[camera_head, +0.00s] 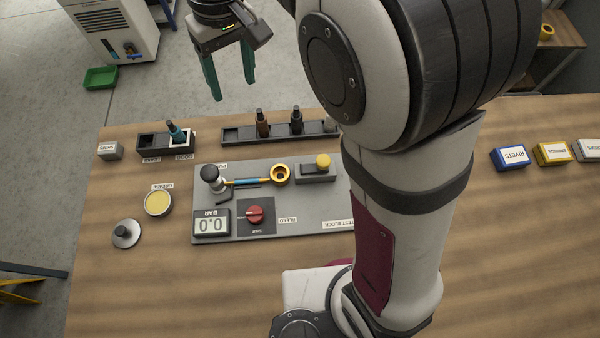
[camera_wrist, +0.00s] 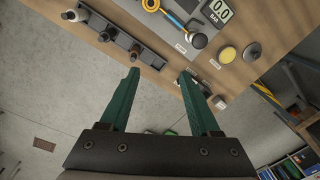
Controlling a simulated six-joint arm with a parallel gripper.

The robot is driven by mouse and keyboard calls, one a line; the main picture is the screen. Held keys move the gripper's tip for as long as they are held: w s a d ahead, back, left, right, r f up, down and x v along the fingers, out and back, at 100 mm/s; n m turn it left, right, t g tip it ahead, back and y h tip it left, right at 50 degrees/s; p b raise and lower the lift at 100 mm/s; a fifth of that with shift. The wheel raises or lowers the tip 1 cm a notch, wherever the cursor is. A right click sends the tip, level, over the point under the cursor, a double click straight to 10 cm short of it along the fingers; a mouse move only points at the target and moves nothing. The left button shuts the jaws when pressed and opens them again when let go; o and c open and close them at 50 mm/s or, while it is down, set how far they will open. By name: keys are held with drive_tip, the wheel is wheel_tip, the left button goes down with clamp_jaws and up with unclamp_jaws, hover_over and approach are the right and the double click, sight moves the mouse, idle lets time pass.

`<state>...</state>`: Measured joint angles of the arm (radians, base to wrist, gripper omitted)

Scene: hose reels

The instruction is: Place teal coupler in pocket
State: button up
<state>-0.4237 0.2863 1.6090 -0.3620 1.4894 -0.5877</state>
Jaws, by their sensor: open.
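The teal coupler (camera_head: 176,131) stands tilted in the right compartment, by the GOOD label, of a black two-compartment tray (camera_head: 139,145). The left compartment, by the LEAKS label, looks empty. My gripper (camera_head: 233,89) is open and empty, high above and behind the tray, beyond the table's far edge. In the wrist view my gripper (camera_wrist: 160,74) shows its two teal fingers wide apart with nothing between them. The coupler cannot be made out in the wrist view, where the right finger covers part of the tray's area.
A black rack (camera_head: 232,134) holds a brown coupler (camera_head: 263,122) and a black coupler (camera_head: 296,120); my arm hides its right end. A grey test block (camera_head: 300,216) carries a gauge reading 0.0, a red knob and a brass ring. A yellow grease tin (camera_head: 158,202) stands left.

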drive_tip(key=s+d+f+m, duration=0.1)
drive_tip(key=s+d+m, duration=0.5)
drive_tip(key=s, duration=0.5)
drive_tip(key=s+d+f+m+y, duration=0.1)
drive_tip(key=s+d+f+m, duration=0.1)
drive_tip(key=s+d+m, duration=0.4)
drive_tip(key=s+d, duration=0.2)
drive_tip(key=s, duration=0.2)
drive_tip(key=shift+s+f, duration=0.3)
drive_tip(key=shift+s, duration=0.1)
